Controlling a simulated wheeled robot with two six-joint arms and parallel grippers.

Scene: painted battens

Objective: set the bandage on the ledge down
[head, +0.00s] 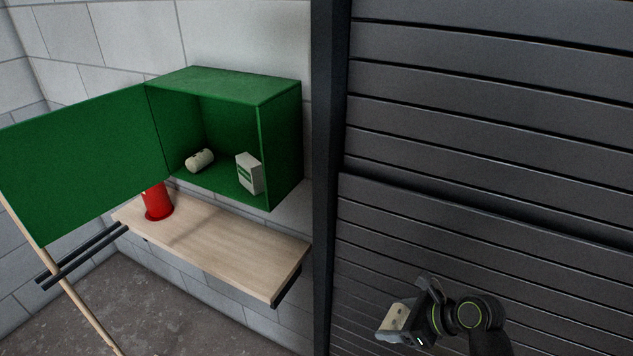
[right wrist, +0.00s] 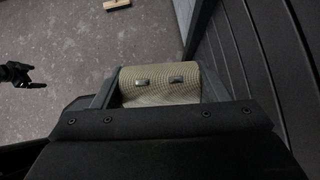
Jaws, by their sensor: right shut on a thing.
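My right gripper (head: 393,321) is shut on a beige rolled bandage (head: 397,316), at the lower right of the head view in front of the dark slatted shutter. In the right wrist view the woven bandage (right wrist: 160,85) with two small metal clips sits between the fingers. The pale wooden ledge (head: 225,245) runs along the wall, left of and well apart from this gripper. Its right half is bare. My left gripper (right wrist: 28,76) shows small and dark at the left of the right wrist view, its fingers apart and empty.
A green cabinet (head: 283,150) with its door (head: 85,175) swung open hangs above the ledge. Inside are a whitish roll (head: 199,161) and a white-and-green box (head: 249,173). A red cylinder (head: 157,203) stands on the ledge's left end. A dark post (head: 325,180) separates ledge and shutter (head: 480,120).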

